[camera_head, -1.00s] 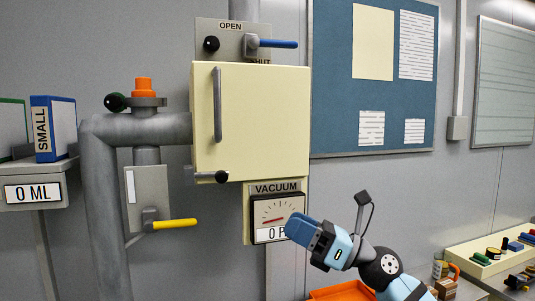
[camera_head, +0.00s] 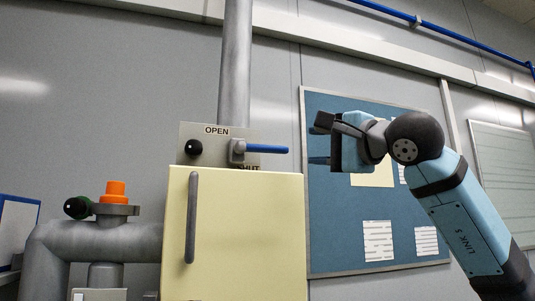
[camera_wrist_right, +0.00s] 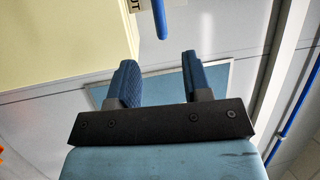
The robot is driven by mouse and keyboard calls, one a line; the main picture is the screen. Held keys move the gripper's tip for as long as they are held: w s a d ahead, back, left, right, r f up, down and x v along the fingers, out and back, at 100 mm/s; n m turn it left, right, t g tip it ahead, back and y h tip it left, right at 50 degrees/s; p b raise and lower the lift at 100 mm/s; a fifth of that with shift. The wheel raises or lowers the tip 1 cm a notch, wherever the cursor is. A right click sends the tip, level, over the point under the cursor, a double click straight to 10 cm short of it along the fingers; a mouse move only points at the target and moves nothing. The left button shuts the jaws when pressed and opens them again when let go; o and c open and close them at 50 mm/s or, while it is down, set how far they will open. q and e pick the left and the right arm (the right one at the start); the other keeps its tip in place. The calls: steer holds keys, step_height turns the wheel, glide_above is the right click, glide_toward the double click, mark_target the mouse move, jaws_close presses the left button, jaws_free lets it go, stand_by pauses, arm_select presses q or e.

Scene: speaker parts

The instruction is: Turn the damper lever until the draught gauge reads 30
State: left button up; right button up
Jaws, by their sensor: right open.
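The lever with a blue handle (camera_head: 266,149) sits on a grey plate (camera_head: 222,132) marked OPEN above and SHUT below, on top of the cream box. It points right, about level. My right gripper (camera_head: 318,142) is open and empty, just right of the handle's free end and apart from it. In the right wrist view the blue handle's end (camera_wrist_right: 161,22) shows ahead of the gap between my two fingers (camera_wrist_right: 158,62). The draught gauge is outside the head view now. My left gripper is not in view.
The cream box (camera_head: 240,235) with a grey bar handle (camera_head: 191,218) stands below the lever. A black knob (camera_head: 194,147) is left of the lever. A vertical pipe (camera_head: 236,65) rises behind the plate. The blue notice board (camera_head: 335,235) is on the wall behind my right arm.

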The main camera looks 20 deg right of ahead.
mark_target(274, 149)
steer(key=p+x, duration=0.4)
steer(key=x, duration=0.8)
steer(key=shift+a, duration=0.2)
steer(key=shift+w+a, duration=0.3)
steer(key=shift+w, duration=0.35)
jaws_close()
